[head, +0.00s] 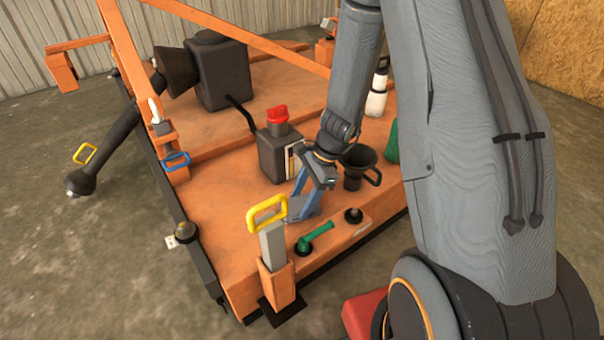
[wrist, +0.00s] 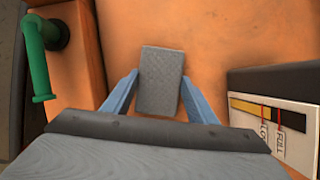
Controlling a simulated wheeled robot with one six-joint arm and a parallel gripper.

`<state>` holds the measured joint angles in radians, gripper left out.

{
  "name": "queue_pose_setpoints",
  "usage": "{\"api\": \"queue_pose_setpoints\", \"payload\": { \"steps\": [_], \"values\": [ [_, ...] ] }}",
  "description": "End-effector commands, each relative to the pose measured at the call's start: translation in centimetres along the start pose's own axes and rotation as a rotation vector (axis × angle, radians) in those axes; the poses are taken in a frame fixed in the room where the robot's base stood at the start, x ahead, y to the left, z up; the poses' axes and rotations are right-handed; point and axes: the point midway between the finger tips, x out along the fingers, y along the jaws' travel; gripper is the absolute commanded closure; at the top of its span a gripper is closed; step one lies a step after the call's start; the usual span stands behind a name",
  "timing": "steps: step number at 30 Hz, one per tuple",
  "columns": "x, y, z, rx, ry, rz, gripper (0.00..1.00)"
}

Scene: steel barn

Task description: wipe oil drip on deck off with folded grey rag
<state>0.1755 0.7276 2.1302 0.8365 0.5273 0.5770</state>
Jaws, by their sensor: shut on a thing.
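The folded grey rag (head: 304,208) is a flat, dark grey rectangle low at the orange deck (head: 222,213). It also shows in the wrist view (wrist: 160,82) between the two blue fingers. My gripper (head: 298,212) points down at the deck and is shut on the rag, one finger at each long side. I cannot tell whether the rag touches the deck. I see no oil drip in either view; the rag, fingers and gripper body hide part of the deck there.
A dark can with a red cap (head: 277,155) stands just behind my gripper. A black funnel cup (head: 354,173) is to its right. A green handle (head: 316,238) and a yellow-handled post (head: 272,250) are in front. Bare deck lies to the left.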

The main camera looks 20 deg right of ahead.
Motion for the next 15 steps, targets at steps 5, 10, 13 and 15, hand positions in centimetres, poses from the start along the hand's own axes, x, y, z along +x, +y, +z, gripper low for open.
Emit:
{"api": "queue_pose_setpoints", "payload": {
  "steps": [5, 10, 13, 15],
  "values": [
    [-2.5, 0.1, 0.3, 0.01, 0.0, -0.004, 0.65],
    [-3.9, 0.1, 0.5, 0.015, 0.0, -0.007, 0.65],
    [-4.6, 0.1, 0.8, 0.014, 0.0, -0.007, 0.65],
    [-5.2, 0.1, 1.1, 0.014, 0.0, -0.006, 0.65]
  ]
}}
